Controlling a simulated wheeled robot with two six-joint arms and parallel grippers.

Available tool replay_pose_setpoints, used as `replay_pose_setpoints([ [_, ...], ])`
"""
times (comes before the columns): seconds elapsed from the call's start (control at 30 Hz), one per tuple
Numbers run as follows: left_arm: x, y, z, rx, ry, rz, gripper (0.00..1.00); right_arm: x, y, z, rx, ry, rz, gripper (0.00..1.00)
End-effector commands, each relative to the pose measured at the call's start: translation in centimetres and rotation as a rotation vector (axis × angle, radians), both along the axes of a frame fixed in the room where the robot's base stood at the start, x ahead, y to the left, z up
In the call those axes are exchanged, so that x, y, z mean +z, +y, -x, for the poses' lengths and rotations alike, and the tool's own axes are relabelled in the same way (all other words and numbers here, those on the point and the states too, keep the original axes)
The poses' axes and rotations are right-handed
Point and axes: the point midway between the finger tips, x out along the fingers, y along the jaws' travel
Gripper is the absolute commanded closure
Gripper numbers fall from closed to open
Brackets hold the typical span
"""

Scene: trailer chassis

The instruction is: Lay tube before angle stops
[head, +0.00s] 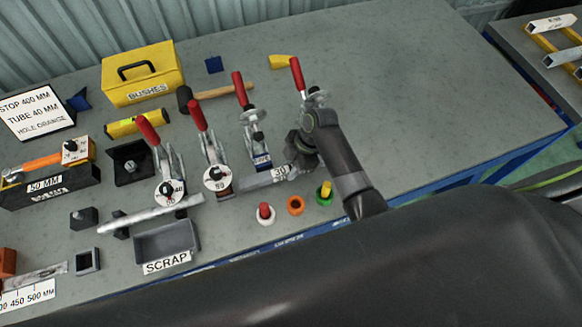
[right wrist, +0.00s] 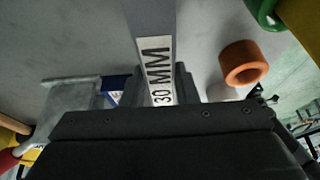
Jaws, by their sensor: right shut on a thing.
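My right gripper (head: 296,160) is shut on a grey bar-like piece (head: 262,180) labelled 30 MM. The label also shows in the right wrist view, where the grey piece (right wrist: 150,22) runs up between the fingers (right wrist: 163,88). In the head view the piece reaches left from the gripper, low over or on the bench, in front of a red-handled clamp (head: 257,128). A pale round tube (head: 150,214) lies in front of two clamps with round tags (head: 168,190) (head: 217,178). A black angle bracket (head: 131,164) stands at the left. My left gripper is not in view.
A grey SCRAP tray (head: 167,240) sits at the bench's front. A yellow BUSHES box (head: 142,75), a hammer (head: 215,92) and a sign (head: 36,115) are farther back. The bench's right side is clear.

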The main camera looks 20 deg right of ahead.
Motion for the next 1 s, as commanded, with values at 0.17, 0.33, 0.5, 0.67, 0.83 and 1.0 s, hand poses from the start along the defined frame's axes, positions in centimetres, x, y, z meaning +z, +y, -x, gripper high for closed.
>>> replay_pose_setpoints([
  [0.17, 0.1, 0.0, 0.1, 0.000, 0.003, 0.000, 0.52, -1.3, 0.0, -0.1, 0.001, -0.003, 0.000, 1.00],
  [0.33, 0.1, 0.0, 0.2, 0.000, 0.004, 0.000, 0.52, -1.4, 0.0, -0.1, 0.000, -0.004, -0.001, 1.00],
  [0.5, 0.0, 0.0, 0.3, 0.000, 0.005, 0.000, 0.52, -1.6, 0.0, -0.1, 0.001, -0.004, 0.000, 1.00],
  [0.67, -0.1, 0.0, 0.3, 0.001, 0.006, 0.000, 0.52, -1.7, 0.0, 0.0, 0.000, -0.002, 0.000, 0.60],
  [0.83, -0.1, -0.1, 0.4, 0.002, 0.006, 0.000, 0.52, -1.7, 0.0, 0.0, 0.000, -0.002, 0.000, 0.51],
  [1.0, 0.0, -0.1, 0.4, 0.001, 0.007, 0.001, 0.52, -1.7, 0.0, 0.0, 0.000, -0.002, 0.000, 0.51],
])
